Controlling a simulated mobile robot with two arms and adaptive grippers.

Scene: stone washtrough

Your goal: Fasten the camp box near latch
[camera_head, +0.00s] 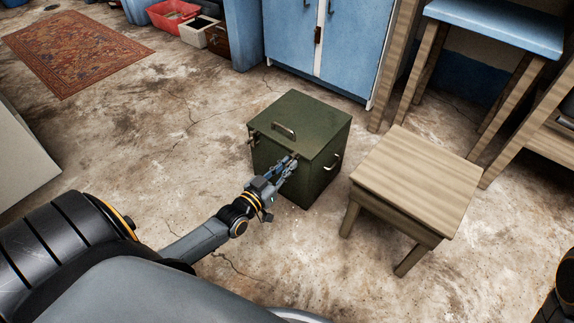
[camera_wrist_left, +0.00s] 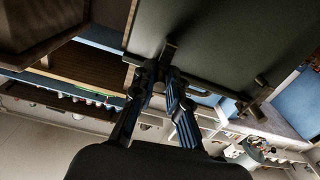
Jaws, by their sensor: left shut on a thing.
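The camp box (camera_head: 318,128) is a dark green box standing on the floor, its lid down, with a handle on top. Its dark face also fills the top of the left wrist view (camera_wrist_left: 235,45). My left gripper (camera_head: 289,163) is at the upper edge of the box's front face, shut on the near latch (camera_wrist_left: 170,52). The fingers (camera_wrist_left: 165,85) hide most of that latch in the head view. A second latch (camera_head: 254,138) shows at the left end of the same face, and in the wrist view (camera_wrist_left: 257,110). I cannot tell whether either latch is fastened.
A wooden stool (camera_head: 418,178) stands close to the right of the box. Blue cabinets (camera_head: 345,45) and a blue-topped table (camera_head: 500,25) are behind. A patterned rug (camera_head: 72,48) lies far left. The floor left of the box is clear.

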